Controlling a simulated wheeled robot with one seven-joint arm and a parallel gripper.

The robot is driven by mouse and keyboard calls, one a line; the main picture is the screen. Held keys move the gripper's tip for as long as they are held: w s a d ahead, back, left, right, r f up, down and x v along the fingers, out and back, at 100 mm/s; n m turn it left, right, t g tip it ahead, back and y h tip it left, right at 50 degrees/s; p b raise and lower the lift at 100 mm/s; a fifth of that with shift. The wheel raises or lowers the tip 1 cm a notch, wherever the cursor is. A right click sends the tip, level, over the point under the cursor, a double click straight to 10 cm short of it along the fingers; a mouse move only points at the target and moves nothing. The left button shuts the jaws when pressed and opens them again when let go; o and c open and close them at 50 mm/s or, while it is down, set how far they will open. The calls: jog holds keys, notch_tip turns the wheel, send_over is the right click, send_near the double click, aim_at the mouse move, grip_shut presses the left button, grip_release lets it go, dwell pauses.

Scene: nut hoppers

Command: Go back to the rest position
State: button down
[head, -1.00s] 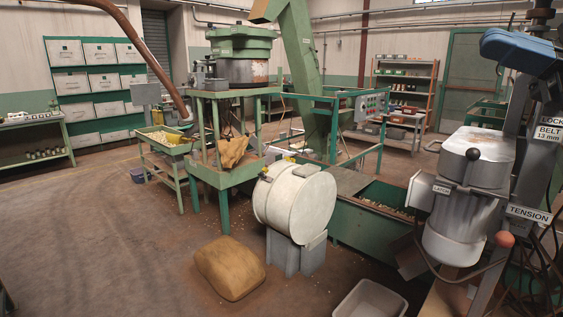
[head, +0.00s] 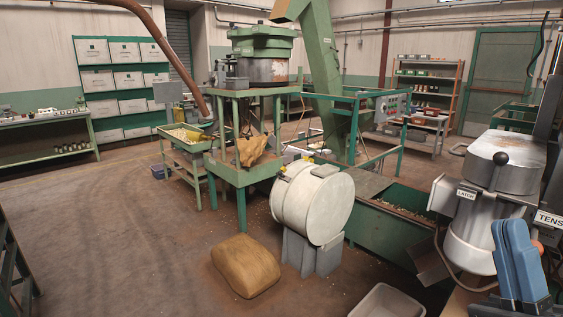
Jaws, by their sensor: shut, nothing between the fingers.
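My gripper (head: 507,225) shows at the lower right of the head view, its two blue fingers side by side, shut and empty, pointing upward. It is in front of the grey metal machine (head: 485,215) with the LATCH label and covers part of it. I cannot tell how far apart they are. The rest of my arm is mostly out of the picture.
A tan sack (head: 245,266) lies on the floor in front of a white drum (head: 312,205) on a grey stand. A grey bin (head: 388,302) stands at the bottom edge. A green bench edge (head: 12,262) is at far left. The floor left of the sack is clear.

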jog(key=s+a+f+m+g+h, duration=0.3)
jog(key=s+f+m+g+h, duration=0.4)
jog(key=s+f+m, duration=0.7)
jog(key=s+f+m+g+y, duration=0.2)
jog(key=s+f+g, duration=0.4)
jog(key=s, duration=0.7)
notch_tip(320, 180, down, 2)
jog(key=shift+d+f+m+g, duration=0.2)
jog(key=shift+d+m+g, duration=0.25)
jog(key=shift+m, duration=0.25)
jog(key=c, duration=1.8)
grip_release()
jog(key=shift+c, duration=0.2)
